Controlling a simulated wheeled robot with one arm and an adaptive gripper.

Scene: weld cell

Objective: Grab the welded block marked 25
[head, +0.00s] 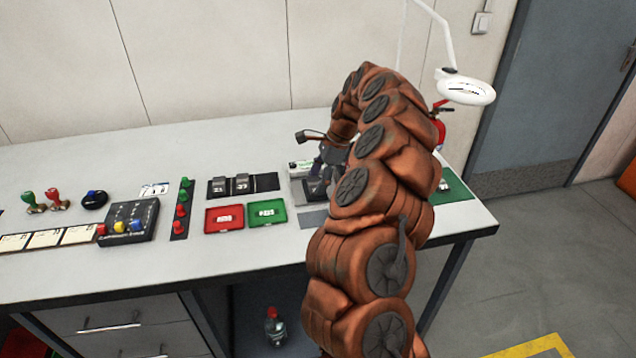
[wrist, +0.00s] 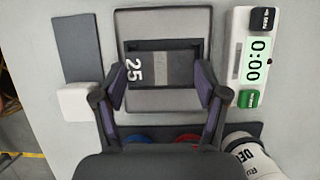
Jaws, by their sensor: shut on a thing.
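The welded block marked 25 (wrist: 172,68) is dark grey with a lighter band across its middle. In the wrist view it lies between the two fingers of my gripper (wrist: 160,80), which is shut on it from both sides. The white number 25 is at its left end. The block is over a light grey square plate (wrist: 162,103); I cannot tell whether it touches the plate. In the head view my arm covers most of this spot and of the gripper.
A white pad (wrist: 80,102) and dark mat (wrist: 77,48) lie left. Other dark blocks (head: 218,187), a red tray (head: 224,230) and a green tray (head: 267,224) are left on the bench.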

